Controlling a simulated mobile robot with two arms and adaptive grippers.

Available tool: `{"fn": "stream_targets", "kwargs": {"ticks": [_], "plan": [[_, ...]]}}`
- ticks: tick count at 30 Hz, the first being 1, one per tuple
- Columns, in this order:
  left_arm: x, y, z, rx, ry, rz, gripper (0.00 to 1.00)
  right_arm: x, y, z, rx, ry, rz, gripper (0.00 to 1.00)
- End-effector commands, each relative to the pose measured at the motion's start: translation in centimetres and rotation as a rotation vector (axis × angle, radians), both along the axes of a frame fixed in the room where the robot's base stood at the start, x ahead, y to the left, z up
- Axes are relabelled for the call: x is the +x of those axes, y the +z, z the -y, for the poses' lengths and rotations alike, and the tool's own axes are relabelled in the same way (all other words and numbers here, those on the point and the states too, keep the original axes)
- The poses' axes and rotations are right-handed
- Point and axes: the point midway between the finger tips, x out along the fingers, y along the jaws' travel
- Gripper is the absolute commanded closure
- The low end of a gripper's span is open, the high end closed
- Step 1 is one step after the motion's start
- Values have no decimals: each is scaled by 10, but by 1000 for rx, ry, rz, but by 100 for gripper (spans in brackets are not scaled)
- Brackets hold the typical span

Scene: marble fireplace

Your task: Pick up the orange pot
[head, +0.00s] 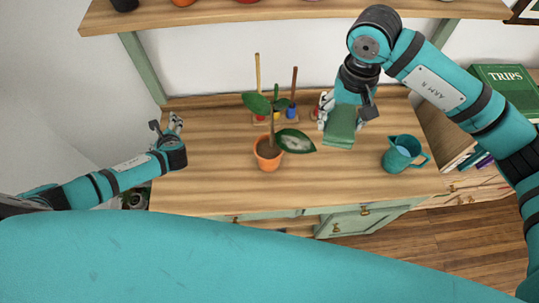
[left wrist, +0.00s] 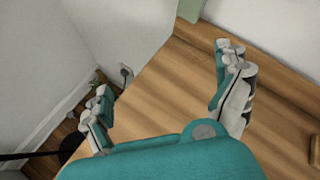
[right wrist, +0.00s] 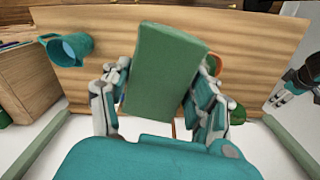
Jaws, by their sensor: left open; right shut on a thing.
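The orange pot (head: 268,162) stands upright on the wooden cabinet top, with a leafy green plant in it. In the right wrist view a small part of the orange pot (right wrist: 214,62) shows behind the right fingers. My right gripper (head: 341,120) is to the right of the pot, shut on a green block (head: 340,131), apart from the pot. The green block (right wrist: 160,72) fills the space between its fingers in the right wrist view. My left gripper (head: 167,126) is open and empty near the cabinet's left end, well left of the pot. The pot is not visible in the left wrist view.
A teal pitcher (head: 402,155) stands at the right of the cabinet top (head: 210,175). A peg toy (head: 277,117) with coloured pieces is behind the plant. A shelf (head: 220,16) hangs above. The top left of the pot is clear.

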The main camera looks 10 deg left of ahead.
Motion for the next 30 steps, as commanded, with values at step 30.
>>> {"fn": "stream_targets", "kwargs": {"ticks": [30], "plan": [[-44, 29, 303, -2122, 543, 276, 0, 0, 0, 0, 0, 0, 0, 65]]}}
